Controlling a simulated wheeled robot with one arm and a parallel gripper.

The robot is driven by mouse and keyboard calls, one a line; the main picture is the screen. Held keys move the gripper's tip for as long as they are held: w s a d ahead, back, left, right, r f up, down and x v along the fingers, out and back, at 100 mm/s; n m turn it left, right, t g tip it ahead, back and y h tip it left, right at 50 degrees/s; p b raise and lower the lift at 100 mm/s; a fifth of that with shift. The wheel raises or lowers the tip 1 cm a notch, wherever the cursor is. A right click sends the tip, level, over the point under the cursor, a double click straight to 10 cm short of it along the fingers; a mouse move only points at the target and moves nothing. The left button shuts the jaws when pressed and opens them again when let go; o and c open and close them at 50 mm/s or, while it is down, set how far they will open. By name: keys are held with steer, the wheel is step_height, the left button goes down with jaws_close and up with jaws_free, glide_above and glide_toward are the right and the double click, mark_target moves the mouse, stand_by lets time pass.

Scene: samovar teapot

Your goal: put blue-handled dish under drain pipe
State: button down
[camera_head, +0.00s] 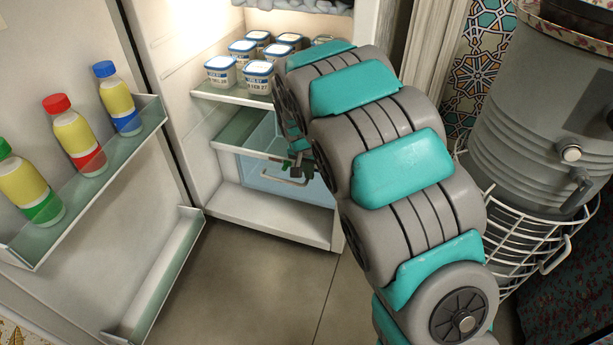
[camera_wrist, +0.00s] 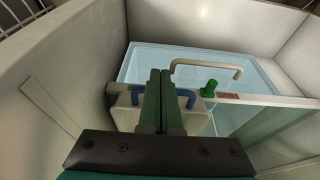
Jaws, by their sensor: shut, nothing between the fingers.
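In the wrist view my gripper (camera_wrist: 160,72) is shut and empty, its two green fingers side by side. A pale dish (camera_wrist: 197,122) with blue handles (camera_wrist: 187,97) shows behind and on both sides of the fingers. The fingers hide its middle, so I cannot tell whether they touch it. Whether these belong to the drain pipe I cannot tell. In the head view my arm hides most of the area around the gripper, and the dish is not clearly visible.
The fridge is open. A clear bluish drawer (camera_head: 262,178) with a pale handle (camera_wrist: 207,64) is close to my gripper. Several tubs (camera_head: 258,77) stand on the shelf above. The door (camera_head: 186,240) holds bottles (camera_head: 77,135). A grey samovar-like container (camera_head: 530,120) stands right.

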steer(key=w, duration=0.1)
steer(key=w+d+p, duration=0.1)
steer(key=w, duration=0.1)
steer(key=shift+w+d, duration=0.15)
steer(key=shift+w, duration=0.1)
stand_by(0.5)
